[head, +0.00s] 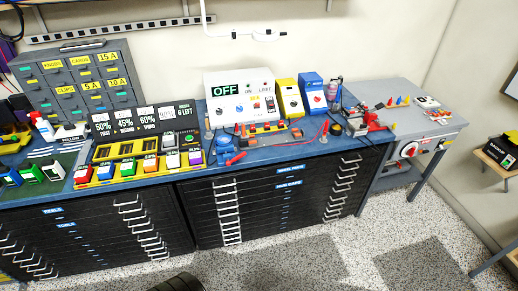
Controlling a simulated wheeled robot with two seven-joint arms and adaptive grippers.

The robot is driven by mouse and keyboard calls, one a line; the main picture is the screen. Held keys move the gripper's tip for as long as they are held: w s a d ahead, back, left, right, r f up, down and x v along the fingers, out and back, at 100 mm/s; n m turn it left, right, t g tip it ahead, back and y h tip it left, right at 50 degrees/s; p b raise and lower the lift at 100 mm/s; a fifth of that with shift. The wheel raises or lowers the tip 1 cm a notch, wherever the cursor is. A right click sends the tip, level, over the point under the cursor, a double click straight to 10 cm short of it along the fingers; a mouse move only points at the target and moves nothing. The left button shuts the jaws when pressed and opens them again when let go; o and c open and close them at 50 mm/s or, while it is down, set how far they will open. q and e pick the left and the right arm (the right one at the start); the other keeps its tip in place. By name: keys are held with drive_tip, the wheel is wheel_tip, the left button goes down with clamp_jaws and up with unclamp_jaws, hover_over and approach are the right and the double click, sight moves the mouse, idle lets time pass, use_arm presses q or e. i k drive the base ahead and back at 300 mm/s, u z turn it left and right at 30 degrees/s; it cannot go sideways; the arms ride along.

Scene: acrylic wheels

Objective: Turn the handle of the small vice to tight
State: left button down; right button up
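What looks like the small vice, a red and grey device (372,117), sits at the right end of the blue-topped bench (310,157), close to its front corner. It is small in this view. I cannot make out its handle clearly, nor whether its jaws are open or tight. Neither of my grippers is in view.
A white box reading OFF (243,98), a yellow unit (289,97) and a blue unit (313,93) stand left of the vice. A grey table (405,88) adjoins the bench on the right. Black drawers (285,200) fill its front.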

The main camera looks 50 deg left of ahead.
sight(228, 163)
drive_tip(key=u, duration=0.05)
drive_tip(key=i, duration=2.15)
